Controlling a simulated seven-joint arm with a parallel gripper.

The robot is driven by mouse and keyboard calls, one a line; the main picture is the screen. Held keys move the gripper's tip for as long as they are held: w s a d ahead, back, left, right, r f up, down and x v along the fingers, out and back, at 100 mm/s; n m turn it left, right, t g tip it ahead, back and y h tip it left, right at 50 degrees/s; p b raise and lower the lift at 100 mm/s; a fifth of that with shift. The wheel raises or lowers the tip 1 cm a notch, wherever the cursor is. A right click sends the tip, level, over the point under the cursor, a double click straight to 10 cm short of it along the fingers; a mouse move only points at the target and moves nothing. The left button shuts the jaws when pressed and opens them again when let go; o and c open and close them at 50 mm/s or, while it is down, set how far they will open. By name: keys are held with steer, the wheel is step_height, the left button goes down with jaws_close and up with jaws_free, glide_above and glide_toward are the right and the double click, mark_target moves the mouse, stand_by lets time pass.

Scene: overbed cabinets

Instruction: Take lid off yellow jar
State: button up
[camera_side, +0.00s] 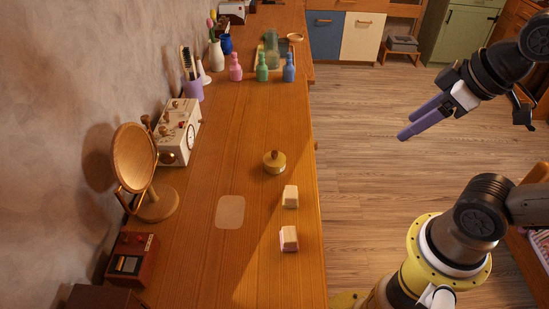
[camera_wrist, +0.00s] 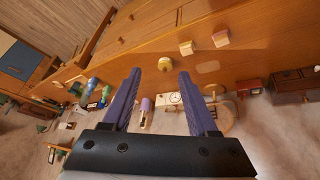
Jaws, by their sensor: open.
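The yellow jar (camera_side: 274,165) stands upright on the wooden table (camera_side: 235,150), near its right edge in the side view. It has a rounded knob on its lid (camera_side: 274,155). In the wrist view the jar (camera_wrist: 164,64) shows beyond and between my fingertips. My gripper (camera_side: 404,135) is open and empty, with purple fingers, in the air to the right of the table and well apart from the jar. In the wrist view my gripper (camera_wrist: 159,72) has its two fingers spread wide.
Two pale blocks (camera_side: 290,196) (camera_side: 289,239) stand near the jar. A pale flat patch (camera_side: 230,212) lies to their left. A round mirror (camera_side: 135,157), white box (camera_side: 178,131) and brown box (camera_side: 132,258) line the wall. Pink, green and blue bottles (camera_side: 262,68) stand farther back.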

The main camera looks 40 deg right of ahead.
steer(key=w+r+n, duration=0.5)
steer(key=w+r, duration=0.1)
steer(key=w, duration=0.3)
steer(key=n+g, duration=0.5)
steer(key=g, duration=0.1)
glide_above(275, 152)
steer(key=f, duration=2.3)
steer(key=shift+w+f, duration=0.2)
steer(key=shift+s+f, duration=0.15)
steer(key=shift+f, duration=2.95)
jaws_close()
